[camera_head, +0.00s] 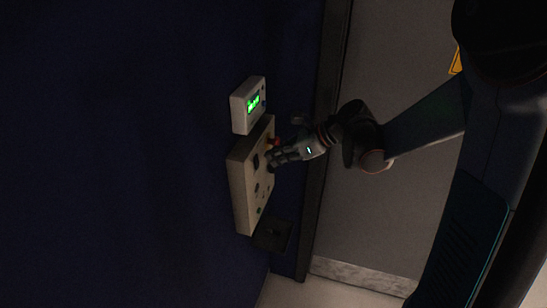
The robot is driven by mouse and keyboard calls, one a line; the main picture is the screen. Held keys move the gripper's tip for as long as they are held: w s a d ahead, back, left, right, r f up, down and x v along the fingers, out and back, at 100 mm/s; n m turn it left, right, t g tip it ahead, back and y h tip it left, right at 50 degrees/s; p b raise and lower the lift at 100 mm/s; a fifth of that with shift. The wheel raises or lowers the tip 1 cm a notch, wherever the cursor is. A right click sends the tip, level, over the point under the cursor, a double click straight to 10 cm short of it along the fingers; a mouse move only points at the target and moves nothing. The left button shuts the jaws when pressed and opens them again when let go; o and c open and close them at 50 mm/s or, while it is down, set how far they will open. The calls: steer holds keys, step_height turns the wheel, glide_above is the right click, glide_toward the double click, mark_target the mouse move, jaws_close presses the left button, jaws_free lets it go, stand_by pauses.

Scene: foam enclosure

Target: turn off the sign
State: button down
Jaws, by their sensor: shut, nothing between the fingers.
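A small pale box with a lit green display (253,104) is mounted on the dark blue wall. Its lettering is too small to read. Just below it is a larger beige control panel (243,190) with several dark knobs or switches and a red button (274,142) near its upper right. My gripper (272,158) is shut and empty, its fingertips at the panel's front just below the red button. I cannot tell whether the fingertips touch the panel. The fingers hide part of the panel's upper face.
A dark box (272,236) sits on the wall below the panel. A grey door (400,215) with a dark frame stands to the right, with a yellow sign (456,61) at its upper part. My arm crosses the right side. The dark wall at left is bare.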

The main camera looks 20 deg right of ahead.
steer(key=r+p+v, duration=0.1)
steer(key=v, duration=1)
steer(key=shift+w+a, duration=0.25)
steer(key=shift+a, duration=0.15)
steer(key=shift+r, duration=0.1)
